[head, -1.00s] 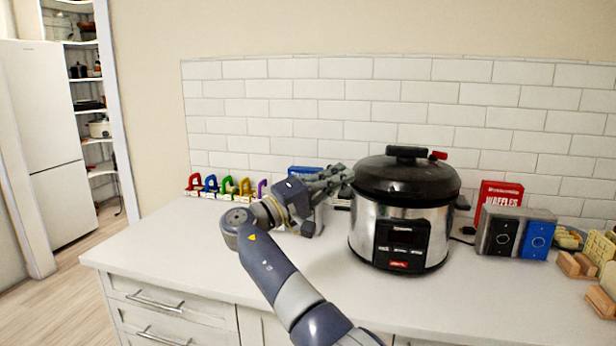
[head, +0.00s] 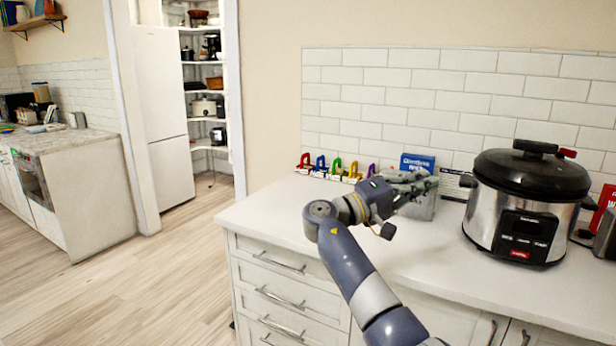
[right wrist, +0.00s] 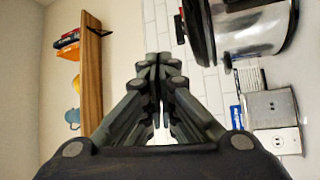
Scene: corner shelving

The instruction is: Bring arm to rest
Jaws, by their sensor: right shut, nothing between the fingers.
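My right gripper (head: 415,183) is held above the counter in the head view, in front of a metal box (head: 422,207) and to the left of the pressure cooker. Its fingers are together and empty; they also show shut in the right wrist view (right wrist: 158,62). My right arm reaches up from the bottom of the head view, bent at the elbow. My left gripper is not in view.
The black and silver pressure cooker (head: 522,205) stands on the white counter (head: 285,222). Several coloured padlock-like items (head: 338,168) line the wall, beside a blue box (head: 417,162). Open wooden floor (head: 150,285) lies left. Corner shelves (head: 205,105) stand beyond a white fridge (head: 162,115).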

